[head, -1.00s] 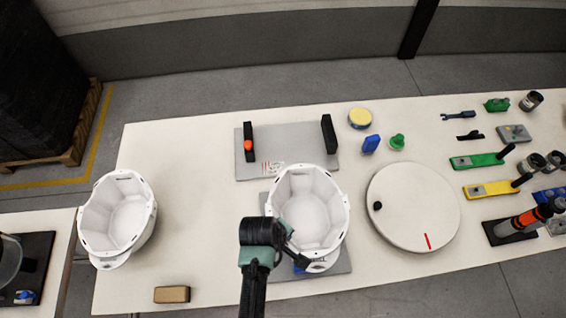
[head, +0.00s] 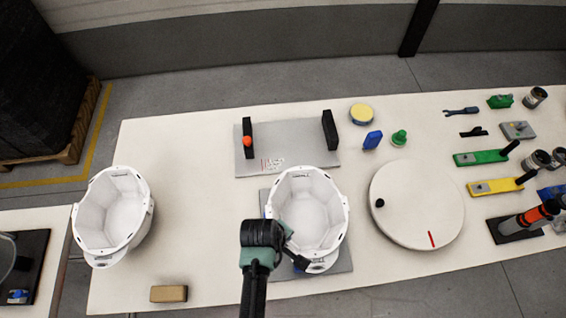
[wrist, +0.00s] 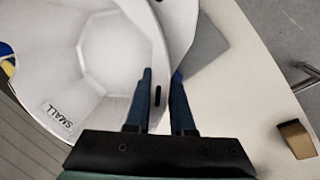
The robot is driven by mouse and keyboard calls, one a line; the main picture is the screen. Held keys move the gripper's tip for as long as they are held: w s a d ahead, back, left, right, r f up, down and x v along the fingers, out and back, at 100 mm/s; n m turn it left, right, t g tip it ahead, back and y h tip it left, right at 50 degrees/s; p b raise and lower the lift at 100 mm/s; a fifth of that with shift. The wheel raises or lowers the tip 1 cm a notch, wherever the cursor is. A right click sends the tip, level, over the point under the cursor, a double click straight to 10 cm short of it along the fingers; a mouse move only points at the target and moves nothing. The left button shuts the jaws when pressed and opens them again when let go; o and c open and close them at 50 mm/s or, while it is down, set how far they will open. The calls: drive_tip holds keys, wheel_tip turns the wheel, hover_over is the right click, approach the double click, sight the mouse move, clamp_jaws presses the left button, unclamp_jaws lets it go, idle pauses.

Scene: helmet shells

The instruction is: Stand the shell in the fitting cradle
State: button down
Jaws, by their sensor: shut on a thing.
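A white helmet shell (head: 306,207) sits open side up in the middle of the head view, over a grey plate (head: 340,262). My gripper (head: 292,250) is at its near left side. In the wrist view the shell (wrist: 105,50) carries the label SMALL, and my gripper (wrist: 162,80) is shut on its wall, one finger on each side. Whether the shell touches the plate below is hidden. Behind it lies a grey base with two black uprights and an orange knob (head: 285,150), which looks like the fitting cradle. It is empty.
Another white shell (head: 112,215) stands at the left table edge. A tan block (head: 169,294) lies near the front edge. A round turntable (head: 417,205) stands to the right, with several tools and cans beyond. The table between the two shells is clear.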

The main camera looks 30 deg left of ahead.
drive_tip(key=shift+f+b, duration=0.65)
drive_tip(key=shift+f, duration=0.3)
drive_tip(key=c, duration=0.7)
unclamp_jaws()
drive_tip(key=d+v, duration=0.1)
drive_tip(key=v, duration=1.2)
drive_tip(key=shift+a+b, duration=0.45)
drive_tip(key=shift+a, duration=0.05)
